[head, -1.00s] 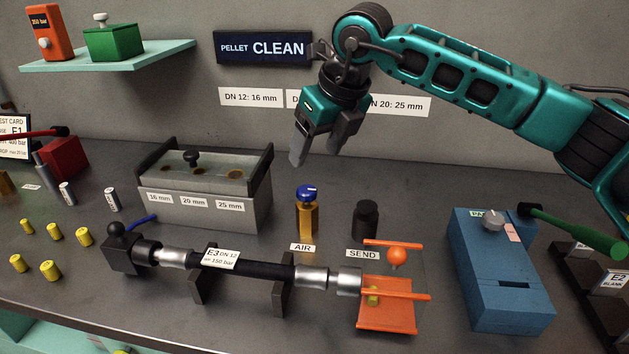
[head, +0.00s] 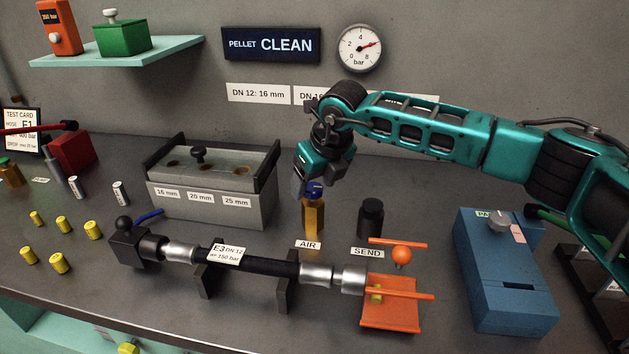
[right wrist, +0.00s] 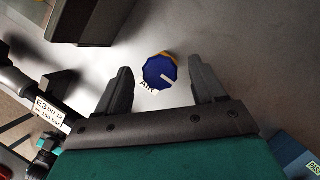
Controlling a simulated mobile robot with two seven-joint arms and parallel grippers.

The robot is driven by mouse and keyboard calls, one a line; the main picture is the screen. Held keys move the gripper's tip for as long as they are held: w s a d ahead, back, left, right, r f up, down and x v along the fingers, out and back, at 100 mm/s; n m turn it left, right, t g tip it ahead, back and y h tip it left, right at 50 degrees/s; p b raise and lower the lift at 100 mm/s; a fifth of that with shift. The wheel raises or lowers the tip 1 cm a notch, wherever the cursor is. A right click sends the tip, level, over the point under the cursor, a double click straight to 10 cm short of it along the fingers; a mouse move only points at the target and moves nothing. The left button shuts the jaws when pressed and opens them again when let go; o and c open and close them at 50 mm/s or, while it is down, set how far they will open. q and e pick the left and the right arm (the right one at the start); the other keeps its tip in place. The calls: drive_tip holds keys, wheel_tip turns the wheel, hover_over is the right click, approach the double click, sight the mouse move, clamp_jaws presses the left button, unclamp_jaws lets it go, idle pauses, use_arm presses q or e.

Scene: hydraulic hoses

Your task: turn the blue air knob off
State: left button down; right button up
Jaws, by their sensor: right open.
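The blue air knob (head: 313,189) sits on top of a yellow-gold post (head: 313,218) behind the AIR label (head: 308,244). My right gripper (head: 313,192) is directly over it, with its fingers coming down beside the knob and partly hiding it. In the right wrist view the knob (right wrist: 160,71) shows from above with a white pointer line, lying between and a little ahead of the two open fingertips (right wrist: 158,72). I see a gap between the knob and each finger. My left gripper is not in view.
A dark SEND button post (head: 371,217) stands right of the knob. A grey pellet box (head: 215,209) is to the left. The E3 hose (head: 262,266) and an orange catcher (head: 390,318) lie in front. A wall gauge (head: 359,48) points at about 6 bar.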

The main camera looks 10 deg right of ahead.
drive_tip(key=shift+f, duration=0.1)
drive_tip(key=shift+c, duration=0.4)
drive_tip(key=c, duration=1)
